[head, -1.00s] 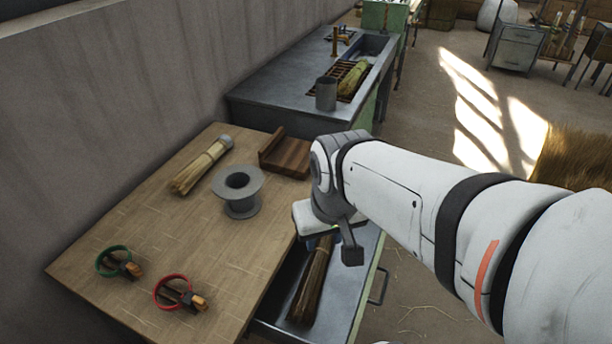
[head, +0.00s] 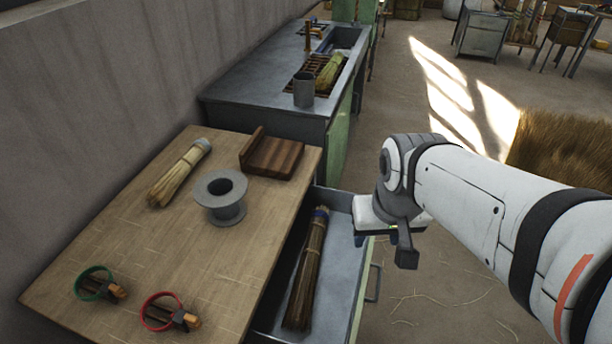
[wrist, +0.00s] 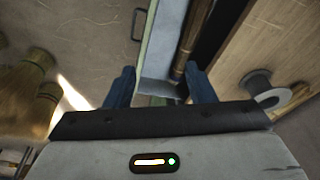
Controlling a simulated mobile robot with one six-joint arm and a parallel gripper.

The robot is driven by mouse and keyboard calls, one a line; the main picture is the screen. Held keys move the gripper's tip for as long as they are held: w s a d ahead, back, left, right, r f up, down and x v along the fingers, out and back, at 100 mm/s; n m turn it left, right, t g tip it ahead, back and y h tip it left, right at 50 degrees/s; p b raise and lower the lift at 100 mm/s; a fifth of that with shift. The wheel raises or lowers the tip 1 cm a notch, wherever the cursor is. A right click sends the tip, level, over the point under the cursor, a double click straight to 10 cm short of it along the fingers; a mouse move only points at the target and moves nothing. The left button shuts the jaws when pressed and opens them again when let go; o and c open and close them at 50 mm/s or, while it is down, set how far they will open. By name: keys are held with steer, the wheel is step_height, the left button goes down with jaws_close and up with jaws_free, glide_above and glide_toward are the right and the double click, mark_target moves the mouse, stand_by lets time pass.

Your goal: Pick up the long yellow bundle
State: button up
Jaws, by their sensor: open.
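A long pale-yellow straw bundle (head: 179,175) with a grey band at its far end lies on the wooden table, near the wall. A yellow-green bundle (head: 329,71) lies on a rack by the sink. A dark brown bundle (head: 306,270) with a blue band lies in the open drawer; part of it seems to show in the wrist view (wrist: 193,45). My gripper (wrist: 158,68) is open and empty, its two blue fingers apart. In the head view it is over the drawer's right side, well right of the table bundle. Its fingers are mostly hidden there.
On the wooden table (head: 130,255) are a grey spool (head: 222,197), a brown wooden holder (head: 272,157), and green (head: 97,283) and red (head: 164,312) ringed tools. The open drawer (head: 340,262) juts out at right. A grey cup (head: 303,89) stands near the sink.

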steer(key=o, duration=0.5)
steer(key=shift+m+g, duration=0.6)
steer(key=w+a+f+b, duration=0.1)
steer(key=w+f+b, duration=0.1)
steer(key=f, duration=0.2)
steer(key=w+a+f+b, duration=0.2)
steer(key=f, duration=0.2)
steer(key=w+a+f+b, duration=0.1)
steer(key=w+f+b, duration=0.1)
steer(key=f, duration=0.2)
steer(key=shift+w+a+f+b, duration=0.3)
steer(key=shift+a, duration=0.05)
steer(key=m+g+b, duration=0.1)
steer(key=m+b, duration=0.1)
steer(key=b, duration=0.5)
glide_above(303, 284)
steer(key=f, duration=1.8)
steer(key=shift+d+f, duration=0.2)
steer(key=shift+d, duration=0.15)
steer(key=shift+a+f+b, duration=0.15)
steer(key=shift+f+b, duration=0.3)
steer(key=shift+f, duration=1.5)
steer(key=shift+a+f+b, duration=0.15)
steer(key=shift+f+b, duration=0.3)
steer(key=shift+f, duration=1.45)
